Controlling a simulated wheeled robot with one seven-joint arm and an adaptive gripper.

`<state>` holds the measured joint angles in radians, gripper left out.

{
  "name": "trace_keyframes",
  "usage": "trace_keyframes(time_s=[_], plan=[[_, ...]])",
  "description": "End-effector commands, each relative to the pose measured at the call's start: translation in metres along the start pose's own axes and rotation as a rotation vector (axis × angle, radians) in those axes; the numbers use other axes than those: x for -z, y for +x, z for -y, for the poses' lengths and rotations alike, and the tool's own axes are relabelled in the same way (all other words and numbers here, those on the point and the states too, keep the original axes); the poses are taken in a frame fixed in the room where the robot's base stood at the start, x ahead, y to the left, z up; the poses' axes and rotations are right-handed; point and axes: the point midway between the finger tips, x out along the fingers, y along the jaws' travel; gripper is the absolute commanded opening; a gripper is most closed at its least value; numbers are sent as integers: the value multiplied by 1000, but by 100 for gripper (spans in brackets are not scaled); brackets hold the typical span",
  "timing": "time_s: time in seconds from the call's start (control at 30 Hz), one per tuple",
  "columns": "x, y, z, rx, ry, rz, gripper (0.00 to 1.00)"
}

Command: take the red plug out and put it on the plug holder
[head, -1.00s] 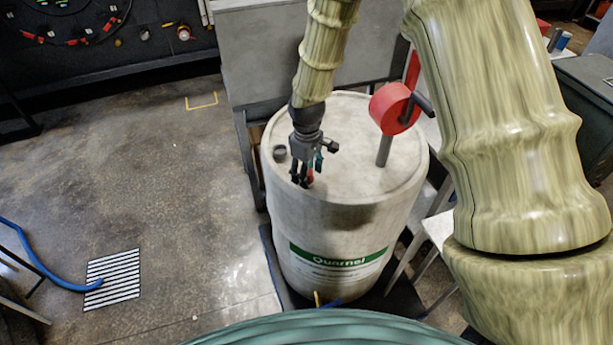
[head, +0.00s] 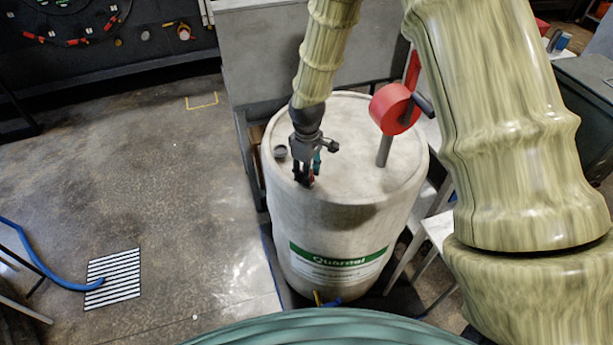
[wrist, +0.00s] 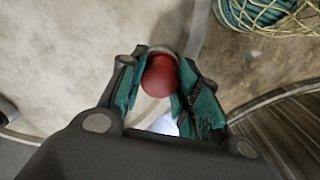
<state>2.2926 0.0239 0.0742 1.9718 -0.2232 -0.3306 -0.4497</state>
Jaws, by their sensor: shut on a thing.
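The red plug (wrist: 159,77) shows in the wrist view between the two teal finger pads of my gripper (wrist: 158,90). The pads touch or nearly touch its sides, and a pale grey ring shows just behind it. In the head view my gripper (head: 306,180) points down at the front left of the drum top, closed around the plug, which is mostly hidden by the fingers. The plug appears at the drum's surface; I cannot tell whether it sits in its hole. I cannot make out the plug holder with certainty.
The pale drum (head: 335,225) has a green label. A small dark grey cap (head: 280,152) is left of my gripper on its top. A red hand pump (head: 391,109) rises at the right. Open floor (head: 165,190) lies left, with a striped grate (head: 112,280) and blue hose (head: 45,270).

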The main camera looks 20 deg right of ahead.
Motion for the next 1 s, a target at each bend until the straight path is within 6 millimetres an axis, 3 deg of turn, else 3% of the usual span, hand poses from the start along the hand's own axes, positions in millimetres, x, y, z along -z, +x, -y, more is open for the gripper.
trace_keyframes(time_s=[0.23,0.63,1.0], plan=[[0,0,-1,0,-288,-1,4],[0,-1,-1,-1,-350,-1,4],[0,-1,-1,-1,-751,-1,4]])
